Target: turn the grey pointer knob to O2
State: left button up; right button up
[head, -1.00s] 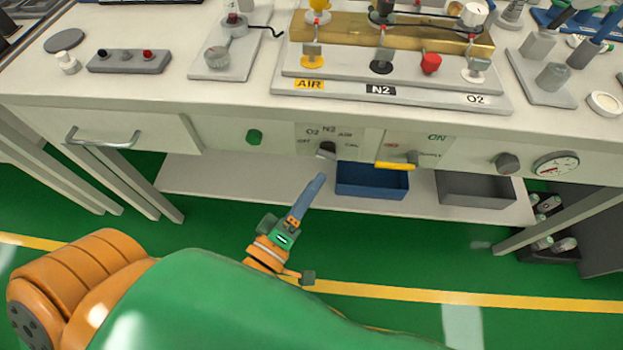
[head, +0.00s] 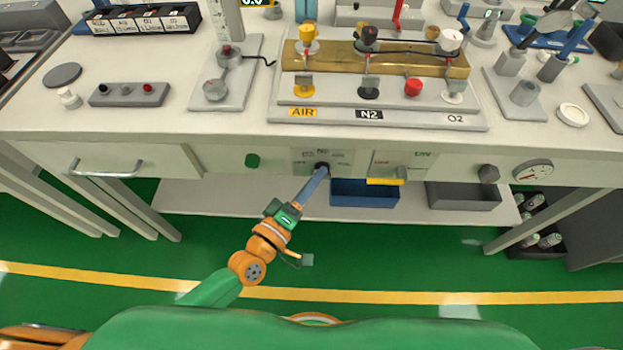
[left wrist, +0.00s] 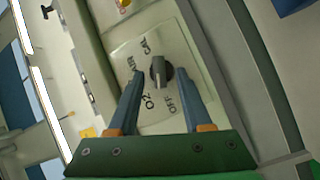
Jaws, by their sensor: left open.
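The grey pointer knob (head: 321,166) sits on a pale plate on the bench front. The left wrist view shows the dark grey knob (left wrist: 160,71) with OFF, O2, AIR and CAL printed around it; the N2 mark is hidden there by a finger. Which mark the pointer faces is hard to tell. My left gripper (head: 319,174) is at the knob. In the left wrist view, its blue fingers (left wrist: 160,76) are open, one on each side of the knob, with gaps visible. My right gripper is not in view.
To the right on the bench front are a panel with a yellow lever (head: 385,181), a dark knob (head: 488,174) and a gauge (head: 533,171). A green knob (head: 253,160) is to the left. Blue (head: 365,193) and grey (head: 463,196) bins sit on the shelf below.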

pick_arm(q)
grip_shut()
jog(key=shift+r, duration=0.15)
jog(key=shift+d+r+m+g+y+p, duration=0.15)
jog(key=shift+m+g+y+p, duration=0.45)
jog(key=shift+p, duration=1.2)
jog(key=shift+a+r+m+g+y+p, duration=0.1)
jog(key=shift+r+m+y+p, duration=0.1)
jog(key=shift+m+p, duration=1.2)
jog(key=shift+d+r+m+g+y+p, duration=0.1)
jog(key=shift+m+g+y+p, duration=0.25)
jog(key=shift+p, duration=1.85)
